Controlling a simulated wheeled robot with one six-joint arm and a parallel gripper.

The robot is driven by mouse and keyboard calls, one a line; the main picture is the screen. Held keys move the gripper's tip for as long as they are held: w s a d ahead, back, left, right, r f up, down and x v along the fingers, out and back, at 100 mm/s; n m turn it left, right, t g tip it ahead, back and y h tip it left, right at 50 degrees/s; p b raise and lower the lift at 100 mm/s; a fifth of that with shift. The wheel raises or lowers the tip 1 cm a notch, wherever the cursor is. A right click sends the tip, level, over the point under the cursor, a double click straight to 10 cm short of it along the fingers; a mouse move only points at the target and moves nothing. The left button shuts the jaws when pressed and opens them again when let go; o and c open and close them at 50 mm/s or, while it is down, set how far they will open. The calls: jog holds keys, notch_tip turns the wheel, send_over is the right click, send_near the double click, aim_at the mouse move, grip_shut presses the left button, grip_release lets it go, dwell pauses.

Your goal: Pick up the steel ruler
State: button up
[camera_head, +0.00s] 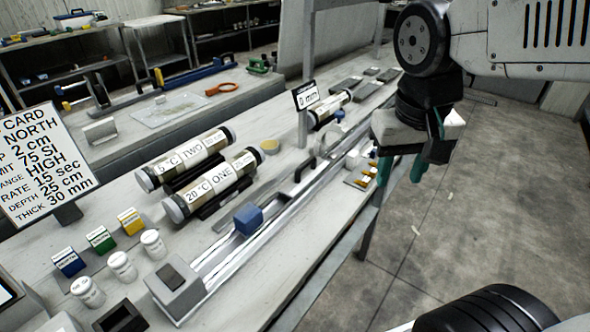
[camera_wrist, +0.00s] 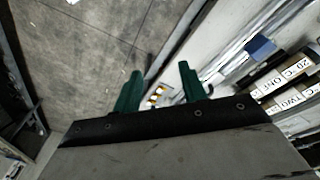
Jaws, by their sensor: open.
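My gripper (camera_head: 402,165) hangs in the air at the right, past the front edge of the bench. Its two green fingers are apart with nothing between them; they also show in the wrist view (camera_wrist: 160,92). A thin flat grey strip, possibly the steel ruler (camera_head: 223,219), lies on the bench between the lower core tube and the long metal rail. It is small, and I cannot be sure of it. I cannot pick out the ruler in the wrist view.
The bench (camera_head: 120,250) carries two labelled core tubes (camera_head: 208,184), a long rail (camera_head: 268,236) with a blue block (camera_head: 248,219), white jars (camera_head: 121,266) and coloured boxes. A post with a sign (camera_head: 305,95) rises behind the rail. Floor (camera_head: 470,200) is open to the right.

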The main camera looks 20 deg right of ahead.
jog(key=w+f+m+h, duration=0.1)
jog(key=w+m, duration=0.1)
jog(key=w, duration=0.7)
jog(key=m+t+h, duration=0.1)
jog(key=m+h, duration=0.1)
jog(key=m, duration=0.4)
send_near(306, 162)
jog(key=shift+s+d+f, duration=0.15)
jog(key=shift+d+f, duration=0.1)
jog(key=shift+f, duration=0.3)
jog(key=shift+s+d+f, duration=0.15)
jog(key=shift+d+f, duration=0.1)
jog(key=shift+f, duration=0.25)
jog(key=f, duration=0.2)
jog(key=w+f, duration=0.1)
jog(key=shift+w+d, duration=0.15)
jog(key=shift+d, duration=0.15)
jog(key=x, duration=0.5)
jog(key=shift+w+d+f, duration=0.15)
jog(key=shift+w, duration=0.05)
jog(key=shift+c, duration=0.3)
jog(key=shift+t, duration=0.3)
grip_shut()
